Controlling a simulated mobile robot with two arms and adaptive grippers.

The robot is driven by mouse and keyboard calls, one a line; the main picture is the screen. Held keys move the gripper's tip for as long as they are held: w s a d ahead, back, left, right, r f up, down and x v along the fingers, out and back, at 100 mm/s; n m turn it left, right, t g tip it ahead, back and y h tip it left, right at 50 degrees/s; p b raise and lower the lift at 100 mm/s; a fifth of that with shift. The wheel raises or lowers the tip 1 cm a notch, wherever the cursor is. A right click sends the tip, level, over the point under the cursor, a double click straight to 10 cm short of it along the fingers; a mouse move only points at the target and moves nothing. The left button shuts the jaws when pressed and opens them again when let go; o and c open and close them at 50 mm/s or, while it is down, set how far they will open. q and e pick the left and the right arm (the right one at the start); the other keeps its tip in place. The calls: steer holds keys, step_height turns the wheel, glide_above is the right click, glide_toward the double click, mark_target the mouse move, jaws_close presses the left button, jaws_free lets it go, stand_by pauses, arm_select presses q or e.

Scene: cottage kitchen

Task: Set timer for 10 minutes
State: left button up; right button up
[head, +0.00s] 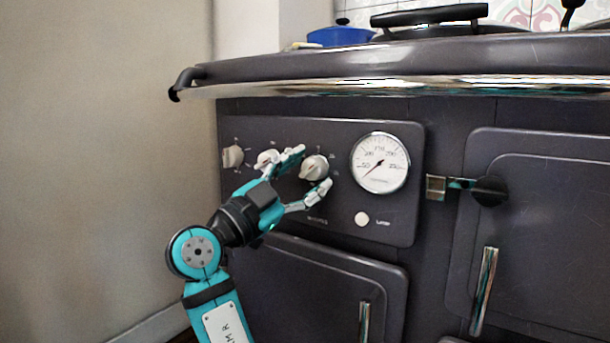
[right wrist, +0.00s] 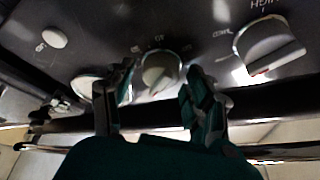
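The oven's control panel (head: 340,225) carries three pale knobs in a row. The rightmost knob (head: 314,168) sits above a small label that seems to read "minutes". My right gripper (head: 310,170) is at this knob with its fingers spread, one on its upper left and one on its lower right. In the right wrist view a knob (right wrist: 160,74) shows between the two separated fingertips (right wrist: 160,69). I cannot tell whether they touch it. The middle knob (head: 267,159) is partly hidden behind the gripper. My left gripper is not in view.
A round white gauge (head: 380,163) and a white lamp button (head: 362,219) are right of the knob. The left knob (head: 233,156) is near the panel's edge. A chrome rail (head: 400,88) runs above. Another knob (right wrist: 268,48) shows at right in the wrist view.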

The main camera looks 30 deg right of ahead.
steer(key=shift+o, duration=0.2)
steer(key=shift+a, duration=0.1)
steer(key=v, duration=1.2)
